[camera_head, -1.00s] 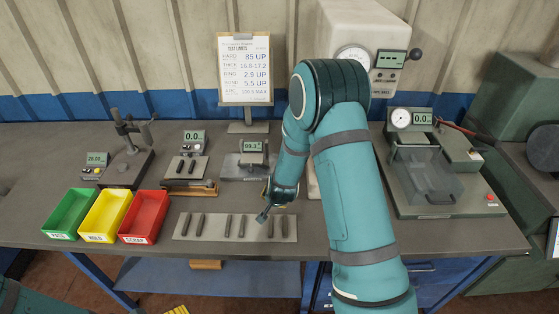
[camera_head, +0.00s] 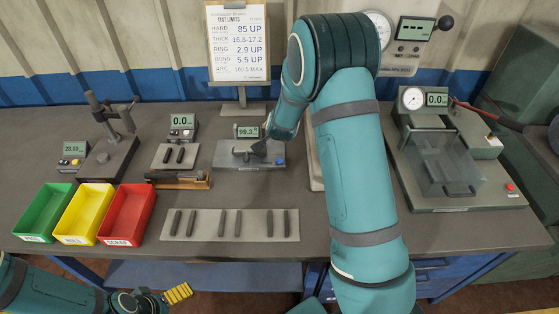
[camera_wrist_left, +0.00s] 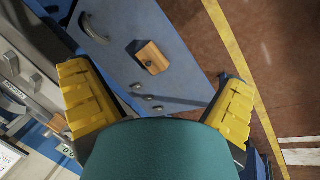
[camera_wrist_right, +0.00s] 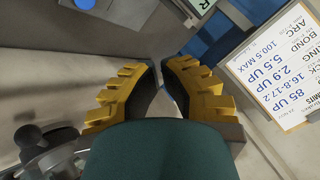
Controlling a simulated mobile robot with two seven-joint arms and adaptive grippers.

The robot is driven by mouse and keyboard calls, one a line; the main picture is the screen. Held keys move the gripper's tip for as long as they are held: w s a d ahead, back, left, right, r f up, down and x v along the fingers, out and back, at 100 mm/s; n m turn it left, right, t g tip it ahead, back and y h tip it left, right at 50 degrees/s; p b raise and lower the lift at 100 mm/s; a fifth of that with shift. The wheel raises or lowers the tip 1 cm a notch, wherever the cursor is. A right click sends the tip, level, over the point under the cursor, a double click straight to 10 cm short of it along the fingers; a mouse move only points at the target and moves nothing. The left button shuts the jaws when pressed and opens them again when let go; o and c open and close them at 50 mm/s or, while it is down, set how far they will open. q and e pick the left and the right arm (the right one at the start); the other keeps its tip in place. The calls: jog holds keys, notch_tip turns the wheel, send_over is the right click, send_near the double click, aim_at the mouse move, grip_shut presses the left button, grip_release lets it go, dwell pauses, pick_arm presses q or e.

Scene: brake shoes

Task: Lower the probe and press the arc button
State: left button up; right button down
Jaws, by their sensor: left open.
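The arc gauge (camera_head: 228,160) is a flat grey fixture at the bench centre, its display (camera_head: 247,132) reading 99.3. A blue button (camera_head: 280,162) sits at its right front. A small metal part (camera_head: 240,155), perhaps the probe, stands on it; its height is unclear. My right gripper (camera_head: 262,148) is just above the fixture's right half, left of the button, partly hiding it. In the right wrist view its fingers (camera_wrist_right: 158,64) are close together with nothing visible between them. My left gripper (camera_wrist_left: 155,75) is open and empty, low in front of the bench (camera_head: 340,262).
A tray (camera_head: 206,230) with several dark shoes lies in front. Green (camera_head: 35,236), yellow (camera_head: 75,238) and red (camera_head: 118,240) bins stand left. A lever stand (camera_head: 108,158) is behind them. A limits sign (camera_head: 239,85) stands behind the gauge; a clear-guarded tester (camera_head: 436,180) stands right.

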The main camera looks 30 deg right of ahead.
jog(key=b, duration=0.6)
send_over(278, 159)
notch_tip(278, 159, down, 8)
jog(key=shift+w+r, duration=0.15)
jog(key=shift+r, duration=0.05)
jog(key=shift+f+b, duration=0.55)
jog(key=shift+b, duration=0.1)
jog(key=c, duration=1.7)
grip_release()
grip_shut()
jog(key=shift+f+b, duration=0.3)
jog(key=shift+f, duration=0.1)
